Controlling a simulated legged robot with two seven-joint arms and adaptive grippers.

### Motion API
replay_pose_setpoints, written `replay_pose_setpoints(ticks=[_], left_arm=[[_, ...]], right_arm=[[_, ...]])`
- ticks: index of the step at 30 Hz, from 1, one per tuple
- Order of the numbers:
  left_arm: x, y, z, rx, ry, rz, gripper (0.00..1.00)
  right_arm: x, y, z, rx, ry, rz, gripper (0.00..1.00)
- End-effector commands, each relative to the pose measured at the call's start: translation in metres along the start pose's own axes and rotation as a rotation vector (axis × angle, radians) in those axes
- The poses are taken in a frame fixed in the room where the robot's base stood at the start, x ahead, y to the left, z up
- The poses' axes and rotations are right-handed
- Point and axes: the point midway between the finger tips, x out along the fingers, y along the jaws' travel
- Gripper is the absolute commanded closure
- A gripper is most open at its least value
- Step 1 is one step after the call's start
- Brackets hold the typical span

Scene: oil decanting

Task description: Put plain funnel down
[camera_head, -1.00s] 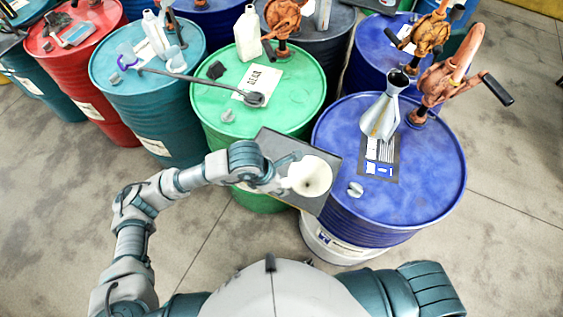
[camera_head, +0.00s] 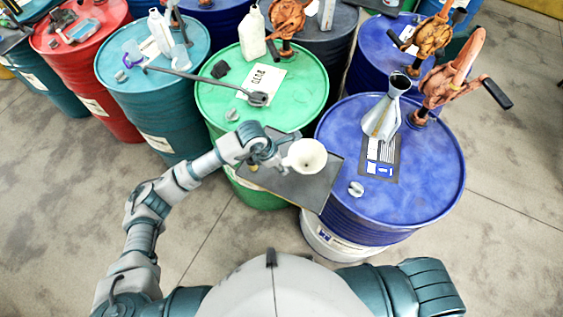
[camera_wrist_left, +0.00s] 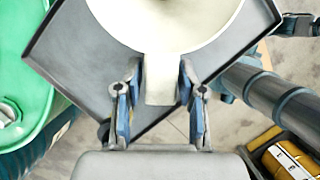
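The plain cream funnel (camera_head: 306,155) is over the dark grey tray (camera_head: 315,191), its wide mouth facing up. My left gripper (camera_head: 277,158) is at the funnel's left side. In the left wrist view the gripper (camera_wrist_left: 160,75) has one finger on each side of the flat tab of the funnel (camera_wrist_left: 163,83) and appears shut on it. The tray (camera_wrist_left: 75,70) shows below the funnel there. The funnel's lower end is hidden, so I cannot tell whether it touches the tray.
The tray sits between the green barrel (camera_head: 222,95) and the blue barrel (camera_head: 435,165). A metal funnel (camera_head: 383,112) stands on the blue barrel near an orange pump (camera_head: 450,80). A grey cap (camera_head: 356,188) lies near its front edge. A dark ladle (camera_head: 257,99) reaches across the green barrel.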

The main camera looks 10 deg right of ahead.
Motion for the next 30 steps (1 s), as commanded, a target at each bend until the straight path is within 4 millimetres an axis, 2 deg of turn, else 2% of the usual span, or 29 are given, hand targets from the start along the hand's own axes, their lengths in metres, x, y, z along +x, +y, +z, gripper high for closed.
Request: replay_pose_setpoints(ticks=[9, 13, 17, 24, 30], left_arm=[[0.000, -0.001, 0.002, 0.001, 0.000, 0.001, 0.46], [-0.009, 0.000, 0.002, 0.002, -0.002, 0.003, 0.46], [-0.032, 0.001, 0.002, 0.002, -0.003, 0.006, 0.46], [-0.086, 0.001, 0.001, 0.002, -0.002, 0.006, 0.46], [-0.114, 0.000, 0.002, 0.001, 0.000, 0.002, 0.46]], right_arm=[[0.000, 0.000, 0.000, 0.000, 0.001, 0.000, 0.44], [0.002, 0.000, 0.000, 0.000, 0.001, 0.000, 0.44], [0.005, 0.000, 0.001, 0.000, 0.000, 0.000, 0.44], [0.012, 0.000, 0.002, 0.000, -0.001, 0.000, 0.44], [0.015, 0.000, 0.002, 0.000, -0.001, 0.000, 0.44]])
